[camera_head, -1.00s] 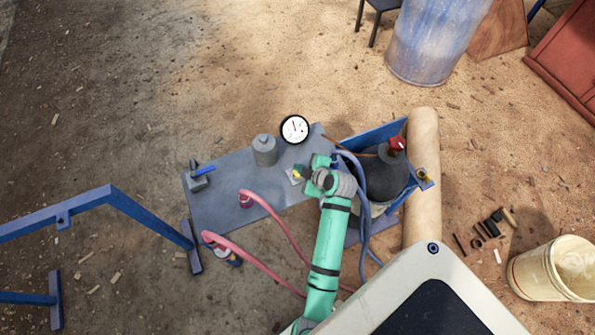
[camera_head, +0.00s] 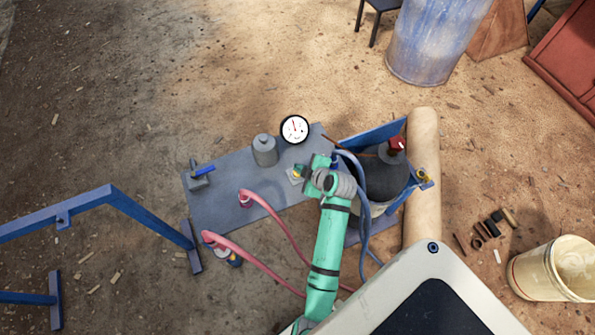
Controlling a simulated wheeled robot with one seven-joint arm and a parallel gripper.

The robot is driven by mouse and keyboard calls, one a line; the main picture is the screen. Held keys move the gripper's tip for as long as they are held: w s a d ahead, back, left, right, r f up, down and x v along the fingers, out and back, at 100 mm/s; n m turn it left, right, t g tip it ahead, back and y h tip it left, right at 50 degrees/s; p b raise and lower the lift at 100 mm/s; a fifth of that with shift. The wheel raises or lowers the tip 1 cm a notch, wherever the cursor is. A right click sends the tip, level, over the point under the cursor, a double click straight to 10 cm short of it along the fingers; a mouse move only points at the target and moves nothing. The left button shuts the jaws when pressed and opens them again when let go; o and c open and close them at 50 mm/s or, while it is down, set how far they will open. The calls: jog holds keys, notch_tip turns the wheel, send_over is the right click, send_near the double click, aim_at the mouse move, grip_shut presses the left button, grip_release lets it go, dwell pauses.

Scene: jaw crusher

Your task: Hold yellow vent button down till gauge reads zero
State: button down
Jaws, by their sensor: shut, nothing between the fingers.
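The yellow vent button (camera_head: 299,170) sits on a small pale block on the grey plate (camera_head: 222,196), and only a little of it shows. My green arm reaches up from below, and my gripper (camera_head: 305,171) is at the button's right side, its fingertips close to or on it. Whether they press it cannot be told. The fingers are small here, partly hidden by my wrist, and hold nothing. The round white gauge (camera_head: 294,129) stands at the plate's back edge. Its red needle points up and slightly left; the numbers are too small to read.
A grey cylinder (camera_head: 265,150) stands left of the gauge. A blue-handled valve (camera_head: 202,171) is at the plate's left end. Pink hoses (camera_head: 272,215) and blue hoses (camera_head: 364,215) run beside my arm. A dark tank (camera_head: 385,177) stands close on the right.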

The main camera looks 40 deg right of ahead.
jog(key=shift+s+a+f, duration=0.1)
jog(key=shift+a+f, duration=0.05)
jog(key=shift+f, duration=0.55)
jog(key=shift+s+a+f, duration=0.1)
jog(key=shift+a+f, duration=0.05)
jog(key=shift+f, duration=0.5)
dwell(1.1)
jog(key=shift+d, duration=0.1)
dwell(1.2)
jog(key=shift+d, duration=0.1)
dwell(0.9)
jog(key=shift+r, duration=0.1)
dwell(0.3)
jog(key=shift+w+r, duration=0.15)
jog(key=shift+r, duration=1.15)
jog(key=shift+d+r, duration=0.1)
jog(key=shift+r, duration=2.45)
